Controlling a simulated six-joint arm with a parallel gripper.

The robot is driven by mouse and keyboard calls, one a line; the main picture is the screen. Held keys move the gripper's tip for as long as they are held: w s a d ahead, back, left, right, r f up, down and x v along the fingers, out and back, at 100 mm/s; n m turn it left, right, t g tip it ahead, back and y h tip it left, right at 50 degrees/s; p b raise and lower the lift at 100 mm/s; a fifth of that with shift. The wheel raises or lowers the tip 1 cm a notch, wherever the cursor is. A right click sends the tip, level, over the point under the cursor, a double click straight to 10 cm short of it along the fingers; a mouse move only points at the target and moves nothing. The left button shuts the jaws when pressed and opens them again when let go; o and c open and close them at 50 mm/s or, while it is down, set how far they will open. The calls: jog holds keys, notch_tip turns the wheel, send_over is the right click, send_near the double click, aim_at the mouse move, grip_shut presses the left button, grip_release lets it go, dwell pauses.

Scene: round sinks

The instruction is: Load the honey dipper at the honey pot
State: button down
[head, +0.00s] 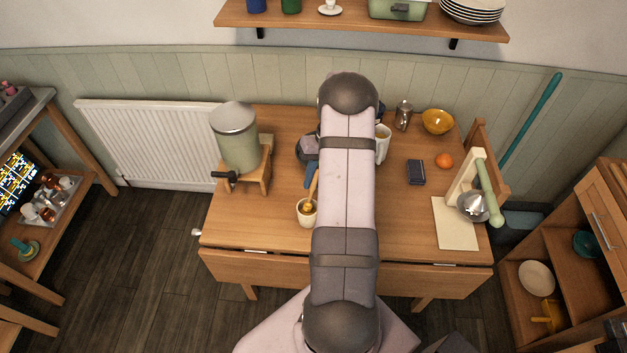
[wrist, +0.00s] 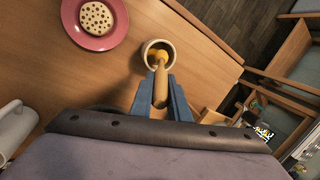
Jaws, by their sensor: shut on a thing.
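The honey pot (head: 306,219) is a small cream cup on the wooden table, left of my arm; its round rim shows in the wrist view (wrist: 146,48). The honey dipper (head: 314,186) has a wooden handle, seen also in the wrist view (wrist: 160,88). My gripper (wrist: 159,84) has blue fingers shut on the handle, one on each side. In the head view my arm hides much of my gripper (head: 312,177). The dipper's golden head lies within the pot's mouth in both views; how deep it sits I cannot tell.
A pink plate (wrist: 112,40) with a spotted cookie (wrist: 96,16) lies near the pot. A drink dispenser (head: 238,143) stands at left. A white mug (head: 383,146), dark box (head: 416,172), orange (head: 444,160) and ladle stand (head: 461,185) are at right. The front left tabletop is clear.

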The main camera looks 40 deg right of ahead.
jog(key=shift+r+p, duration=1.05)
jog(key=shift+r, duration=0.9)
jog(key=a+r+n+b, duration=0.1)
jog(key=a+r+n, duration=0.1)
jog(key=a, duration=1.1)
jog(key=a+r+n+g+b, duration=0.1)
jog(key=a+r+n, duration=0.1)
jog(key=a, duration=1.2)
jog(key=shift+s+r+n, duration=0.25)
jog(key=shift+s+n, duration=0.05)
jog(key=shift+s, duration=0.05)
